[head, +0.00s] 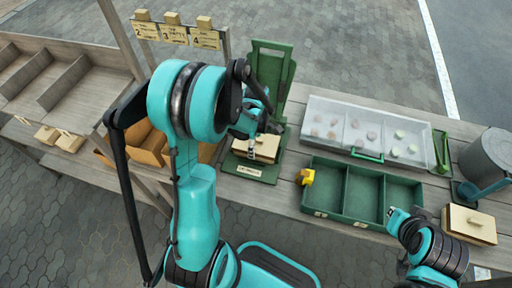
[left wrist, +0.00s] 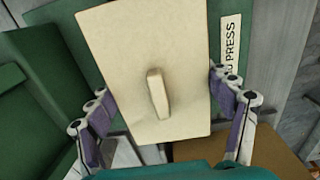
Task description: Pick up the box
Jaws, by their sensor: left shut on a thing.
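A cream box (head: 264,146) with a small raised handle sits at the green press (head: 268,78), above its labelled base. In the left wrist view the box (left wrist: 128,58) fills the middle, its handle facing the camera. My left gripper (head: 252,140) is shut on this box, with its purple-padded fingers (left wrist: 160,105) at the two side edges. Part of the box is hidden by the gripper in the head view. A second cream box (head: 468,225) with a handle lies at the table's right end. My right gripper (head: 398,218) is near the green tray's right side; its fingers are too small to read.
A green compartment tray (head: 352,222) with a yellow piece (head: 307,177) at its left edge stands right of the press. Behind it is a clear-lidded case (head: 318,106) with small round pieces. A grey cylinder (head: 486,152) stands far right. Wooden shelves (head: 60,95) are at left.

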